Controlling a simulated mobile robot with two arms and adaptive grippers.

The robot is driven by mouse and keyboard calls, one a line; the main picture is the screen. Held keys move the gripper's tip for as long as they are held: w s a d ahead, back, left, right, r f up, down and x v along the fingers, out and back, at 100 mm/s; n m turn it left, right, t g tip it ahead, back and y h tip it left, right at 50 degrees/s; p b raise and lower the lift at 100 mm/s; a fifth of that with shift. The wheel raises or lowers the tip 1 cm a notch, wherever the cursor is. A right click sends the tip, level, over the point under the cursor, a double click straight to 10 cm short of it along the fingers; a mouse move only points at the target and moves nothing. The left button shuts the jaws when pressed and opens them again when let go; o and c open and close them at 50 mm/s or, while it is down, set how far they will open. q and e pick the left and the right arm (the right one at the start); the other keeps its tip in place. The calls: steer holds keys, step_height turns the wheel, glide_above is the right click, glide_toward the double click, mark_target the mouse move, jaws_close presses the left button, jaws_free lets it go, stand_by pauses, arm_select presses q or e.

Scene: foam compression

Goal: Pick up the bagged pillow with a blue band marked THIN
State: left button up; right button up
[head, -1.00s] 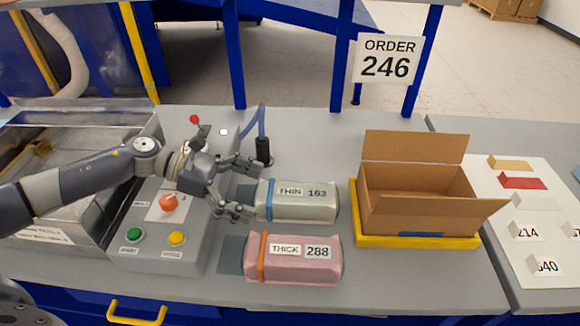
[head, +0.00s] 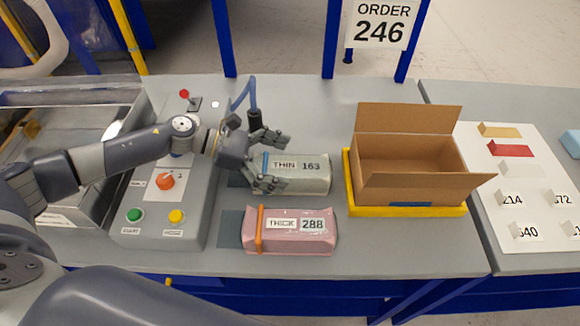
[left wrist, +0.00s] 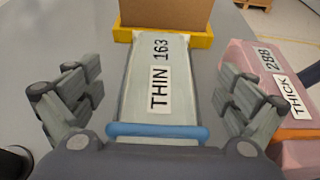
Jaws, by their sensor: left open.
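The grey-green bagged pillow (head: 316,182) with a blue band and the label THIN 163 lies flat on the table. My left gripper (head: 284,162) is open around its banded left end, one finger on the far side and one on the near side. In the left wrist view the THIN bag (left wrist: 187,90) lies between the spread fingers of the gripper (left wrist: 161,92), with visible gaps at both sides. The blue band (left wrist: 158,131) crosses the bag close to the palm. My right gripper is not in view.
A pink bag with an orange band, THICK 288 (head: 290,245), lies just nearer. An open cardboard box (head: 410,195) stands in a yellow frame (head: 352,208) to the right. A button panel (head: 150,228) is left; a sign reads ORDER 246 (head: 381,25).

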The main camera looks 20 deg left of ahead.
arm_select(q)
steer(key=shift+x, duration=1.1)
steer(key=c, duration=1)
steer(key=shift+a, duration=0.1)
